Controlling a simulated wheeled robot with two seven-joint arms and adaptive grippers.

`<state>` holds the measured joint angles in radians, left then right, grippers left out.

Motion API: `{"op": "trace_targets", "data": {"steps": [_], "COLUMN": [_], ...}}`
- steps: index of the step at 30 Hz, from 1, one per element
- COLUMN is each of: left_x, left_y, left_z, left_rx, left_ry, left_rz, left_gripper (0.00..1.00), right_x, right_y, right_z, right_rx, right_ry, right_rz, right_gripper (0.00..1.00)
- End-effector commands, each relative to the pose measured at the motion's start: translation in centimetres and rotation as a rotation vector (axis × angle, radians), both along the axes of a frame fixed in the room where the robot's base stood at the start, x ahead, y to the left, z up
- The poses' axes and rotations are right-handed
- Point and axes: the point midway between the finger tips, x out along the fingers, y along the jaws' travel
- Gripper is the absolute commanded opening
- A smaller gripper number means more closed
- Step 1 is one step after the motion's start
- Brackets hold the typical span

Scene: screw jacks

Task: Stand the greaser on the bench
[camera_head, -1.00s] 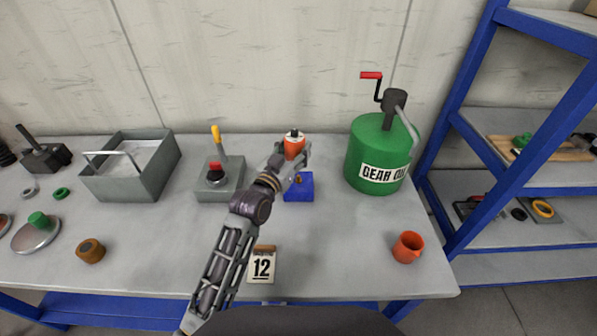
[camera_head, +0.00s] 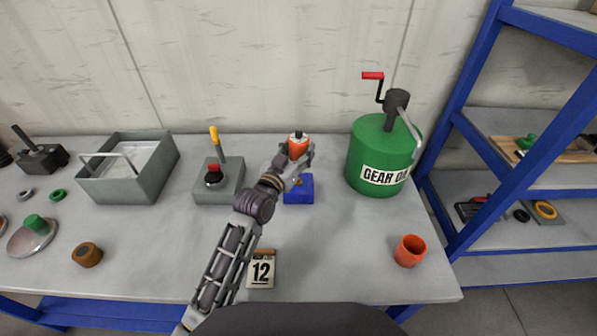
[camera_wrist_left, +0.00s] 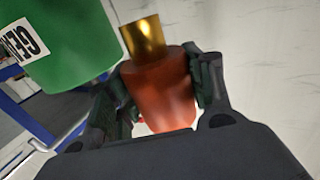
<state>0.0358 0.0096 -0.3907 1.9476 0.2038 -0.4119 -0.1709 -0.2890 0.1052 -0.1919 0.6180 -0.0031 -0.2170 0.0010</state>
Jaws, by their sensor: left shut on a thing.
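The greaser (camera_head: 298,148) has an orange-red body and a dark top with a pale ring in the head view. It is at the back middle of the bench (camera_head: 330,245). My left gripper (camera_head: 301,161) is shut on its body. In the left wrist view the greaser (camera_wrist_left: 160,92) sits between both fingers, with a brass end (camera_wrist_left: 145,38) sticking out. A blue block (camera_head: 298,190) is just in front of and below the gripper. Whether the greaser touches the bench is hidden by the gripper. My right gripper is out of view.
A green gear oil drum (camera_head: 374,158) stands close on the right. A grey lever block (camera_head: 217,184) and an open grey box (camera_head: 150,180) stand on the left. A number 12 card (camera_head: 261,270) and an orange mug (camera_head: 409,252) are nearer the front. Bench between them is clear.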

Motion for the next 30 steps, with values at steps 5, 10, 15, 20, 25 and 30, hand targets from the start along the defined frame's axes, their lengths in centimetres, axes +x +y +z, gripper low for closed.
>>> {"op": "trace_targets", "data": {"steps": [5, 10, 15, 20, 25, 30], "left_x": [0.0, 0.0, 0.0, 0.0, 0.0, 0.0], "left_y": [0.0, 0.0, 0.0, 0.0, 0.0, 0.0], "left_z": [-2.0, -2.4, -2.4, -2.8, -4.4, -6.1], "left_rx": [0.000, 0.000, -0.001, 0.000, 0.000, 0.001], "left_ry": [0.000, -0.002, -0.002, -0.001, 0.001, 0.000], "left_rz": [0.000, 0.000, 0.000, 0.000, 0.000, 0.000], "left_gripper": [0.20, 0.20, 0.20, 0.20, 0.20, 0.20], "right_x": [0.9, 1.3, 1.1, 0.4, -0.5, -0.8], "right_y": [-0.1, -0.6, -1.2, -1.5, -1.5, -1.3], "right_z": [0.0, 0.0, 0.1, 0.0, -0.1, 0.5], "right_rx": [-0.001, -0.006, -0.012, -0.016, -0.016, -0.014], "right_ry": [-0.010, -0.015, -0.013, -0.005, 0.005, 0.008], "right_rz": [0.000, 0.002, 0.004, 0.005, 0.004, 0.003], "right_gripper": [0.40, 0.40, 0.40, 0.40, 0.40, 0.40]}}
